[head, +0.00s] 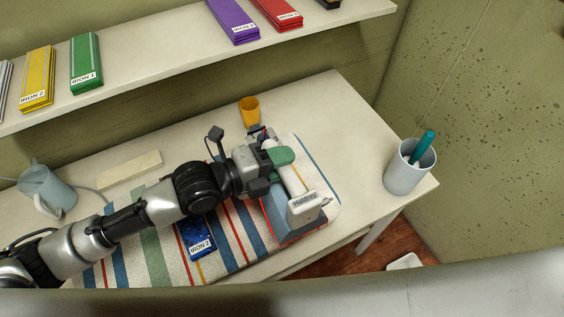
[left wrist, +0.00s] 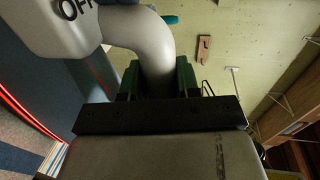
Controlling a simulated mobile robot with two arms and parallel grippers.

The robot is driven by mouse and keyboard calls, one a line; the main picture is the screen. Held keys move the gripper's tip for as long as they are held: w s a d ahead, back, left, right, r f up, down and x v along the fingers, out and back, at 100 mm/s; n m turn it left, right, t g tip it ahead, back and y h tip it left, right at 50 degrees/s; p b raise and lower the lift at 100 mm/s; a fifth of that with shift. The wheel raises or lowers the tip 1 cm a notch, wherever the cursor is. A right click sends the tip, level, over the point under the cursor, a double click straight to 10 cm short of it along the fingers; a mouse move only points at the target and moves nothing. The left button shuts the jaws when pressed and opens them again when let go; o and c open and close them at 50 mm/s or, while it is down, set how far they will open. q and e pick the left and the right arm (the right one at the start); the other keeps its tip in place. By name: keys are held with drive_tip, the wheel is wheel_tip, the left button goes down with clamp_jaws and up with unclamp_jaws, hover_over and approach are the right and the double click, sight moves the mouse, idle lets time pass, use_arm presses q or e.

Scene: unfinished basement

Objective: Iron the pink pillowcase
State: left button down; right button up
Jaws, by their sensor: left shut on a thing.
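My left gripper (head: 280,158) is shut on the white handle of an iron (head: 304,215) marked "Haldrey", over the right end of a striped ironing mat (head: 228,245). A thin red line runs along the iron's lower edge. I cannot tell whether its base touches the mat. In the left wrist view, the green finger pads (left wrist: 158,80) close around the iron's handle (left wrist: 140,35), and "OFF" lettering shows. A dark blue folded cloth (head: 197,238) labelled "IRON 2" lies on the mat left of the iron. No pink pillowcase is clearly visible. My right gripper is out of view.
A shelf (head: 150,85) holds yellow (head: 38,78), green (head: 86,62), purple (head: 232,20) and red (head: 277,13) folded cloths. On the table are an orange cup (head: 250,110), a grey-blue jug (head: 48,187), a flat cream block (head: 130,169) and a pot (head: 409,170) with a teal-handled thing.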

use_arm(q)
drive_tip(key=shift+w+a+r+b, duration=0.1)
drive_tip(key=shift+w+a+b, duration=0.2)
drive_tip(key=shift+w+b, duration=0.4)
drive_tip(key=shift+w+a+r+b, duration=0.1)
drive_tip(key=shift+w+a+b, duration=0.15)
drive_tip(key=shift+w+b, duration=0.4)
drive_tip(key=shift+s+d+f+p, duration=0.15)
drive_tip(key=shift+s+d+p, duration=0.15)
drive_tip(key=shift+s+p, duration=0.35)
idle(1.2)
drive_tip(key=shift+r+p, duration=3.35)
drive_tip(key=shift+r, duration=1.3)
